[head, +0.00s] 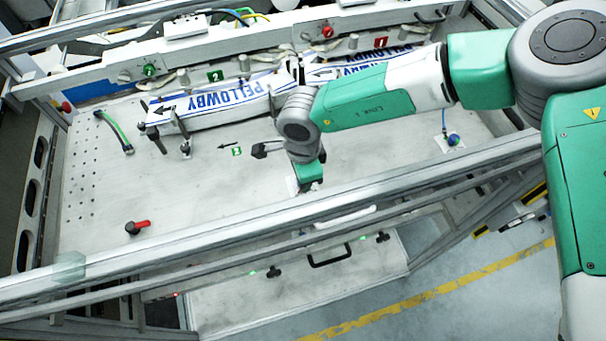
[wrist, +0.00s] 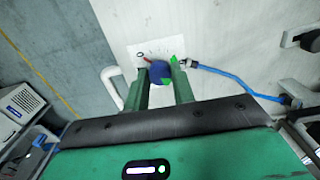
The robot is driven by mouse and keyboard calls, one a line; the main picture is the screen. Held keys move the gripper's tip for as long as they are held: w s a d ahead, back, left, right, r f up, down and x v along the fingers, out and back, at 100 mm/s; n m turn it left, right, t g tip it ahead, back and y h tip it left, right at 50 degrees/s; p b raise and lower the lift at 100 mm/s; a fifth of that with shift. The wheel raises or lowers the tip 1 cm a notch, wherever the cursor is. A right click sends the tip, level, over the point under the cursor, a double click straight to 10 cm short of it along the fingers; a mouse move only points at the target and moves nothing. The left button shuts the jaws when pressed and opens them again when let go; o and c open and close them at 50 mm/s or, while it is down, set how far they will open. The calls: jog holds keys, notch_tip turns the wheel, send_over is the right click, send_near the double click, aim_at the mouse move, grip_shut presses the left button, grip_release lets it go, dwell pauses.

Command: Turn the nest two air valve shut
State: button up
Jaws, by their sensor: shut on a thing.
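A blue valve knob (wrist: 160,71) sits on a small white plate (wrist: 150,50) with a red mark at its left and a green mark at its right. My gripper (wrist: 161,77) is shut on this knob, one green finger at each side. In the head view my gripper (head: 309,187) reaches down to the bench near its front rail; the arm hides the knob there. The knob's turn angle is hard to read. A green plate marked 2 (head: 215,76) and a red plate marked 1 (head: 380,42) are on the back beam.
A blue hose (wrist: 235,83) runs right from beside the knob. A white handle (wrist: 112,88) stands to its left. Another blue knob (head: 453,140) is farther right. Printed label strips (head: 215,107) lie at the back. A red-handled part (head: 138,227) sits front left.

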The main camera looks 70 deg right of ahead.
jog(key=o, duration=1)
notch_tip(320, 180, up, 8)
jog(key=shift+f+b, duration=0.1)
jog(key=shift+b, duration=0.5)
